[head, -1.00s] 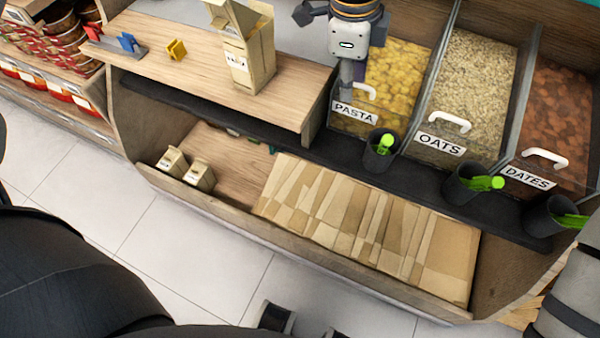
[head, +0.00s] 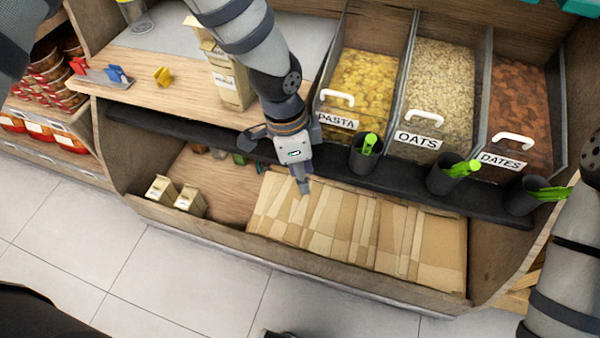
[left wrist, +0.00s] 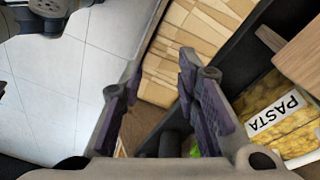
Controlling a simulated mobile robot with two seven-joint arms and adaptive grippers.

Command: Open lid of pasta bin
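The pasta bin (head: 361,85) holds yellow pasta and carries a white PASTA label and a white handle (head: 337,97) at its front. Its clear lid is hard to make out; the handle sits low over the label, as on the neighbouring bins, so the lid looks shut. My left gripper (head: 278,160) is in front and to the left of the bin, apart from the handle, above the dark ledge. In the left wrist view its fingers (left wrist: 160,68) are spread with nothing between them, and the pasta bin (left wrist: 290,135) shows at the right. My right gripper is out of view.
The oats bin (head: 440,85) and dates bin (head: 517,105) stand right of the pasta. Black cups (head: 365,154) with green-handled tools line the dark ledge. A wooden counter (head: 150,92) with a carton (head: 232,88) lies left. Flat brown paper bags (head: 350,230) fill the lower shelf.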

